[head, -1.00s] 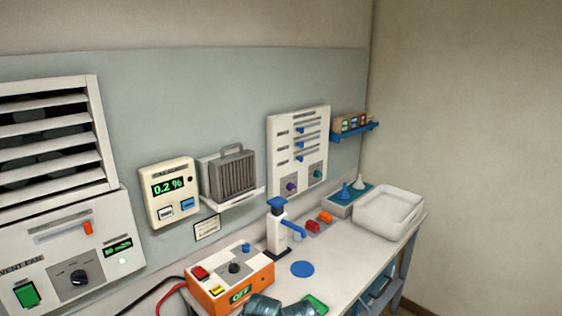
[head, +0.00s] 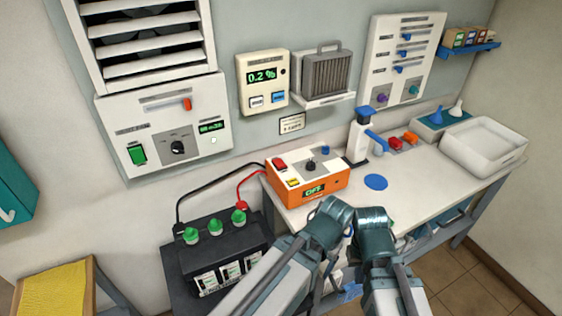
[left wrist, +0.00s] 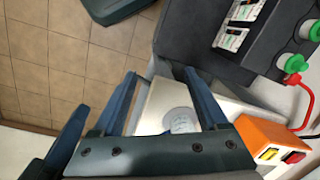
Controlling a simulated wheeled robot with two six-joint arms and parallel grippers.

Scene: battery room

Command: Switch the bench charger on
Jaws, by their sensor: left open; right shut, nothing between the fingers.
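The bench charger (head: 335,183) is an orange box with a pale top at the left end of the bench; its green display (head: 314,190) reads OFF. On it are a red switch (head: 279,163), a yellow button (head: 292,182), a black knob (head: 310,165) and a blue knob (head: 325,150). In the left wrist view the charger (left wrist: 262,136) is at lower right, with its yellow and red controls. My left gripper (left wrist: 160,85) is open and empty, left of the charger there. My right gripper (head: 351,291) is low between my arms, mostly hidden, shut and empty, apart from the charger.
A black battery (head: 222,258) with green caps stands left of the charger, with black and red leads running up. The vent fan panel (head: 165,130) and a 0.2 % meter (head: 263,82) are on the wall. A white pump (head: 358,140) and tray (head: 485,148) stand on the bench.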

